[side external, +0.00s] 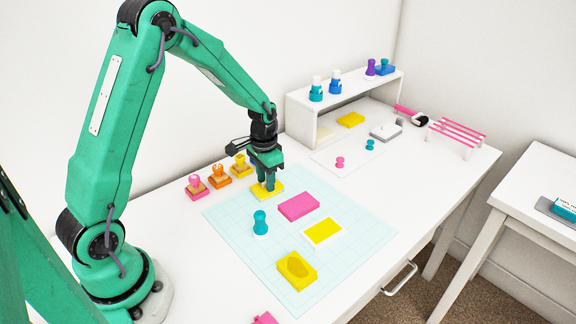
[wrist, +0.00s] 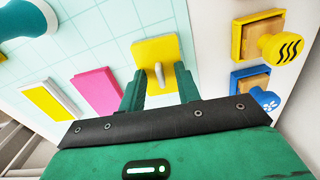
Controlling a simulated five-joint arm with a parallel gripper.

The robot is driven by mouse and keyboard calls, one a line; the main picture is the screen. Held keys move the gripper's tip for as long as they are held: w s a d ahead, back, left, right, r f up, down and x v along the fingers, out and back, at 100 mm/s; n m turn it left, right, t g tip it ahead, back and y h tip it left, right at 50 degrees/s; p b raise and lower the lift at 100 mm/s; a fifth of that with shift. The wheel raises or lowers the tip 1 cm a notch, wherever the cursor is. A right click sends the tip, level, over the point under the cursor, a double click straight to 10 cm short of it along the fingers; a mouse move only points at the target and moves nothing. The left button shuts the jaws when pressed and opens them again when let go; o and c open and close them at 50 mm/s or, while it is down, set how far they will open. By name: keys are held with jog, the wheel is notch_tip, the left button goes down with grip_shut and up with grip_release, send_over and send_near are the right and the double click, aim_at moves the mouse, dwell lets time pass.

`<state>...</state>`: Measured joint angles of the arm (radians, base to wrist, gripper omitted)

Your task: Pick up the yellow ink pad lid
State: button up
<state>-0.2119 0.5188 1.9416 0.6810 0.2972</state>
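The yellow ink pad lid (side external: 273,194) appears to be the flat yellow piece lying on the gridded mat (side external: 375,232), below my gripper (side external: 267,186). In the wrist view, the yellow lid (wrist: 151,47) has a pale upright tab on it. My gripper (wrist: 160,86) has its two fingers apart, with the tab between them in the picture and a gap on each side. I cannot tell how far the fingertips are above the lid. A yellow pad in a white tray (side external: 322,232) lies on the mat, with a pink block (side external: 298,206) beside it.
A yellow block with an oval recess (side external: 297,270) and a teal stamp (side external: 260,223) are on the mat. Pink (side external: 197,188) and orange (side external: 220,176) stamps stand left of my gripper. A white shelf (side external: 345,95) stands behind. The mat's right side is clear.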

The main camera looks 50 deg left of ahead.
grip_shut()
jog(key=shift+r, duration=0.1)
dwell(0.3)
jog(key=shift+r, duration=0.75)
notch_tip(320, 180, up, 2)
jog(key=shift+r, duration=0.2)
jog(key=s+d+r, duration=0.3)
jog(key=d+r, duration=0.4)
jog(key=d, duration=0.4)
jog(key=shift+s, duration=0.4)
jog(key=w+a+f, duration=0.1)
jog(key=a, duration=0.2)
jog(key=w+a+f, duration=0.1)
jog(key=a+f, duration=0.1)
jog(key=a, duration=0.2)
jog(key=w+a+f, duration=0.1)
jog(key=a+f, duration=0.1)
jog(key=a, duration=0.2)
jog(key=shift+w, duration=0.4)
